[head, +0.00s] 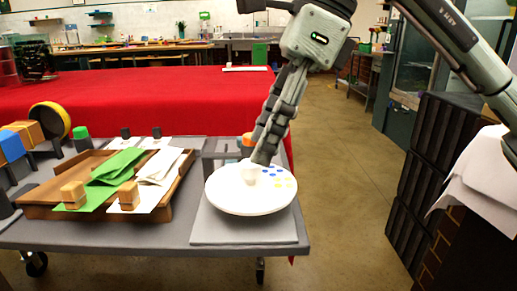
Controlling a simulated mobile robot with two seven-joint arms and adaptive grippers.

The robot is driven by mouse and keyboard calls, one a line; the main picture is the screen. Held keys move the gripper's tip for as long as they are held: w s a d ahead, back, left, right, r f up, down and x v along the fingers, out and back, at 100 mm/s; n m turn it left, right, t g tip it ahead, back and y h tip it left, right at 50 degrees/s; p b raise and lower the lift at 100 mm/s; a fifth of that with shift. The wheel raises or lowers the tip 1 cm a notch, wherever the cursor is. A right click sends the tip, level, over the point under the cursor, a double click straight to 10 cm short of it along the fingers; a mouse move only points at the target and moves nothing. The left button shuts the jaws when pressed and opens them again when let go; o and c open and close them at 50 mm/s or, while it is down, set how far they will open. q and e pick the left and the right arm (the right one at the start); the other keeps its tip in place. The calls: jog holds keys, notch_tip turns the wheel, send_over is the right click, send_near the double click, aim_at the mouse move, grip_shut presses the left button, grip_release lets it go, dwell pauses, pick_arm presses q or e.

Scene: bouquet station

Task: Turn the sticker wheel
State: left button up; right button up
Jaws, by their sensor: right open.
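The sticker wheel (235,198) is a round white disc on a grey base plate (222,233) at the right end of the grey table. Blue and yellow dots show on its far right part. A pale knob (250,174) stands up near the disc's middle. My right gripper (262,156) reaches down from above, with its fingertips at or just behind the knob. Its fingers overlap in this view, so the gap between them is hidden; it is open. I cannot tell whether it touches the knob. My left gripper is not in view.
A brown tray (36,212) with green and white sheets and wooden blocks lies left of the wheel. An orange-topped item (247,139) stands behind the wheel. A red-covered table (130,105) is beyond. Stacked black crates (440,150) stand at right; the floor between is clear.

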jog(key=v, duration=0.4)
jog(key=shift+d+r, duration=0.15)
jog(key=shift+r, duration=0.25)
